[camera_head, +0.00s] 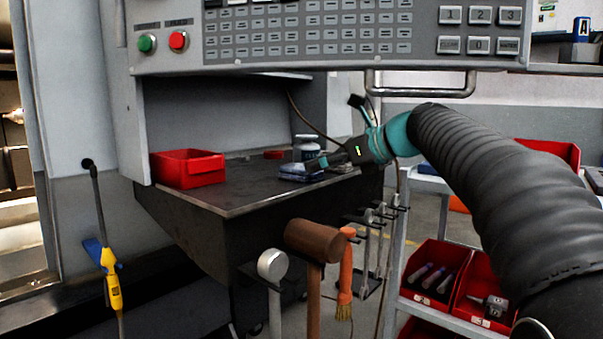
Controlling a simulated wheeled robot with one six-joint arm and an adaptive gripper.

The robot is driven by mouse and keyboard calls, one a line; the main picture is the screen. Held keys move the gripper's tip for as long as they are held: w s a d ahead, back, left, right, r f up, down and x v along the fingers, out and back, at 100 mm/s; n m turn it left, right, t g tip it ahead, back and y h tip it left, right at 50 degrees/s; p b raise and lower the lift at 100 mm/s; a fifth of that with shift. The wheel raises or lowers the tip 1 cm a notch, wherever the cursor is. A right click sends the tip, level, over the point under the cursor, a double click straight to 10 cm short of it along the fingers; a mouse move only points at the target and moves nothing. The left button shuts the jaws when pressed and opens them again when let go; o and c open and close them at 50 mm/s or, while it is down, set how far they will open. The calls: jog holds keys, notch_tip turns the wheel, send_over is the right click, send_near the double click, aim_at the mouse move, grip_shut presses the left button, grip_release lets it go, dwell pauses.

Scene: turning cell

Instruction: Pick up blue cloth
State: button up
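The blue cloth (298,173) appears as a small, folded-looking blue patch on the dark work table (240,183), near the table's middle. My gripper (318,163) reaches in from the right, its fingers pointing left and down, with the tips at the cloth's right edge. I cannot tell whether the fingertips touch the cloth or hover just above it. The fingers are small and seen from the side, so their opening does not show. Part of the cloth's right side is hidden by the fingers.
A red bin (188,169) stands left on the table. A grey container (306,149) stands just behind the cloth. The control panel (330,35) overhangs above. A mallet (318,240) and other tools hang at the table's front. Red part bins (435,277) sit on a rack at right.

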aim_at(301, 172)
jog(key=x, duration=0.5)
jog(key=c, duration=1.2)
